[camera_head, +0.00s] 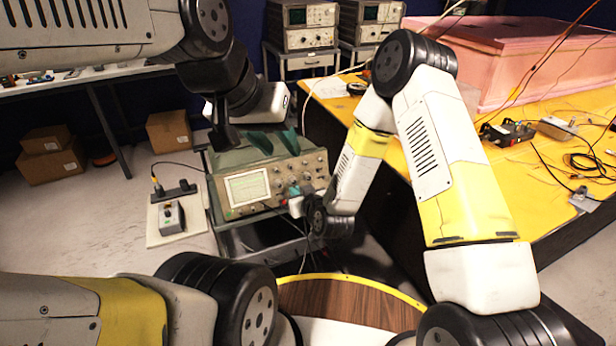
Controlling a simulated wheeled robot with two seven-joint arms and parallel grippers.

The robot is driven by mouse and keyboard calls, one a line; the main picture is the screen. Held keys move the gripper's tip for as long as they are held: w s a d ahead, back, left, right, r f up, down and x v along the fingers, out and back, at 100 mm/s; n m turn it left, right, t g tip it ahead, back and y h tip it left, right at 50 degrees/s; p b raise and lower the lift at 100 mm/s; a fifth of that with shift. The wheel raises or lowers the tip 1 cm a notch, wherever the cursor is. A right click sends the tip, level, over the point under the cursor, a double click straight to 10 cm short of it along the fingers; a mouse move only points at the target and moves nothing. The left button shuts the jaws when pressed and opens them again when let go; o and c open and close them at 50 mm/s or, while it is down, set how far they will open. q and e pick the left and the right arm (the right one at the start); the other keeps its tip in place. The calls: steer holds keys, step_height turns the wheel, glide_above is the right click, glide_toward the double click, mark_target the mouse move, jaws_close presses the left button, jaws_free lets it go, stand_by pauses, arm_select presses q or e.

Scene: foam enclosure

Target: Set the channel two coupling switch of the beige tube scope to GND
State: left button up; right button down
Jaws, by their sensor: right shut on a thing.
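The beige tube scope (222,190) stands on a cart in the middle of the view, its greenish case tilted and its lit screen (247,187) facing me. Knobs line the right part of its front panel. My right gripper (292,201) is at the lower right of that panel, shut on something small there. The wrist and fingers hide what it holds, and the channel two coupling switch cannot be made out.
A yellow-topped bench (470,140) with cables and a pink foam block (520,55) lies to the right. A white board (165,217) with a small device and a power strip is left of the scope.

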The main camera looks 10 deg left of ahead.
steer(key=c, duration=1.6)
jaws_free()
steer(key=shift+o, duration=0.2)
steer(key=v, duration=0.7)
steer(key=shift+s+d, duration=0.2)
steer(key=shift+s, duration=0.1)
steer(key=shift+r, duration=0.15)
